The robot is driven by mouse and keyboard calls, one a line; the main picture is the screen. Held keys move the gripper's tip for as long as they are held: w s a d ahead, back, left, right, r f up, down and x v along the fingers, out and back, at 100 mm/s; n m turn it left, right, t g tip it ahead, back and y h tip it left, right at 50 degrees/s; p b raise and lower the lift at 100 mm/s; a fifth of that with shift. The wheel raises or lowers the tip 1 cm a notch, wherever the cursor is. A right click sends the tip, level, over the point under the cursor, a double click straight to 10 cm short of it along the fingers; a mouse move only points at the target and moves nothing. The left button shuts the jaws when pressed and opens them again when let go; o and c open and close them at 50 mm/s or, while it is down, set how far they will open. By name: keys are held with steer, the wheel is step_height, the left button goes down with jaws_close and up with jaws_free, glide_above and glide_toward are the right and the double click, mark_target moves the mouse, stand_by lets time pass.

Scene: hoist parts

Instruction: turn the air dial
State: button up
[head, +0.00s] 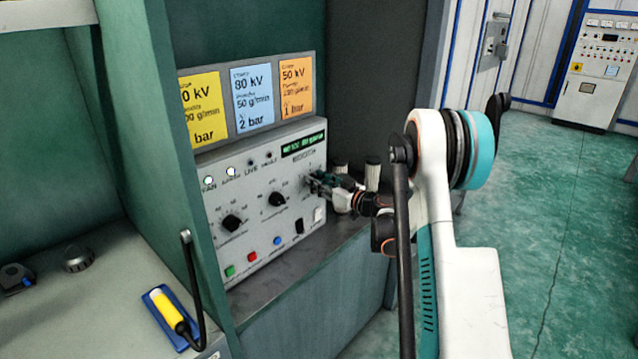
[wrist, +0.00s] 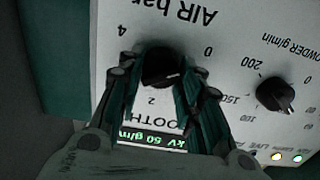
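The air dial (wrist: 160,66) is a black knob on the grey control panel, under the upside-down label "AIR bar" in the wrist view. Its scale shows 0, 2 and 4. My gripper (wrist: 162,72) has one dark green finger on each side of the knob, and both fingertips appear to touch it. In the head view my gripper (head: 318,184) is at the right side of the control panel (head: 262,228) and hides the air dial. The dial's pointer is partly hidden by the fingers.
The powder dial (wrist: 274,95) is beside the air dial, and another black dial (head: 232,222) is further left. Coloured buttons line the panel's bottom. Two pale-topped knobs (head: 372,174) stand behind my gripper. A yellow-handled tool (head: 168,310) lies on the left bench.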

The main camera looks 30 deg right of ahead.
steer(key=shift+m, duration=0.3)
steer(key=m+b, duration=0.1)
steer(key=m, duration=0.6)
steer(key=m+b, duration=0.1)
steer(key=m, duration=0.7)
steer(key=m+b, duration=0.2)
steer(key=m, duration=0.6)
steer(key=shift+d+f, duration=0.2)
steer(key=shift+f, duration=0.1)
stand_by(0.3)
steer(key=o, duration=1.1)
steer(key=shift+c, duration=0.2)
